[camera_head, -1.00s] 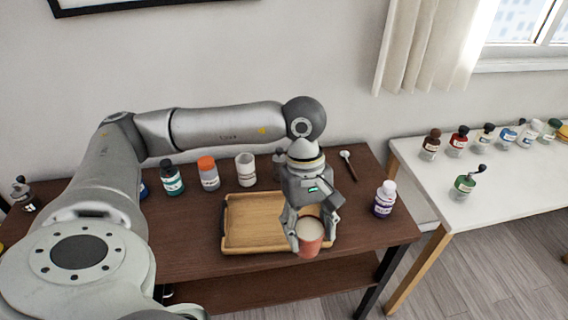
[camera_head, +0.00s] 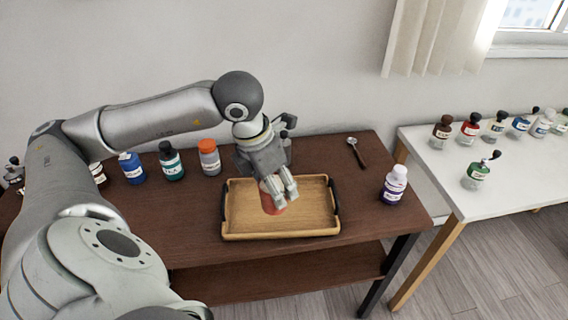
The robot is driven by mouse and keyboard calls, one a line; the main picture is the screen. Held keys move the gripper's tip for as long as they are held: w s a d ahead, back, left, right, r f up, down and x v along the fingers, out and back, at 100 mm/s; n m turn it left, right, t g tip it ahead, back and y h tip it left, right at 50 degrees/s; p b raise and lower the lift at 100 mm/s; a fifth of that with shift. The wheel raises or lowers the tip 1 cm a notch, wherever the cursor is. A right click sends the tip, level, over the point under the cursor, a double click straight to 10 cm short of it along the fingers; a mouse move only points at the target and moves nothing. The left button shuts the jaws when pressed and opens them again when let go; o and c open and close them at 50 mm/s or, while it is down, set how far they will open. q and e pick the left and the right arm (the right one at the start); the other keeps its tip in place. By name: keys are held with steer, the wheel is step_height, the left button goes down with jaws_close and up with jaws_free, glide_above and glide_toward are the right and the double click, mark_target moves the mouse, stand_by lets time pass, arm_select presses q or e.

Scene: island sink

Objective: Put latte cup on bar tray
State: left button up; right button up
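The latte cup (camera_head: 268,203), reddish-orange, is mostly hidden behind the fingers of my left gripper (camera_head: 279,192). The fingers are closed around it. The cup is over the left-middle part of the bar tray (camera_head: 312,222), a light wooden tray with dark handles on the dark brown table. I cannot tell whether the cup's base touches the tray floor. My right gripper is not in view.
Behind the tray stand a blue bottle (camera_head: 132,168), a green-labelled bottle (camera_head: 171,161) and an orange-capped jar (camera_head: 209,157). A spoon (camera_head: 356,152) lies at back right, and a purple-labelled bottle (camera_head: 393,186) stands right of the tray. The tray's right half is clear.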

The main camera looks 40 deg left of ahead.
arm_select(q)
steer(key=shift+w, duration=0.5)
steer(key=w+f+p, duration=0.3)
steer(key=w+f, duration=0.3)
steer(key=w+f+p, duration=0.3)
steer(key=w+f, duration=0.3)
steer(key=w, duration=0.1)
steer(key=shift+a+f, duration=0.15)
steer(key=shift+f, duration=0.25)
steer(key=shift+f, duration=0.1)
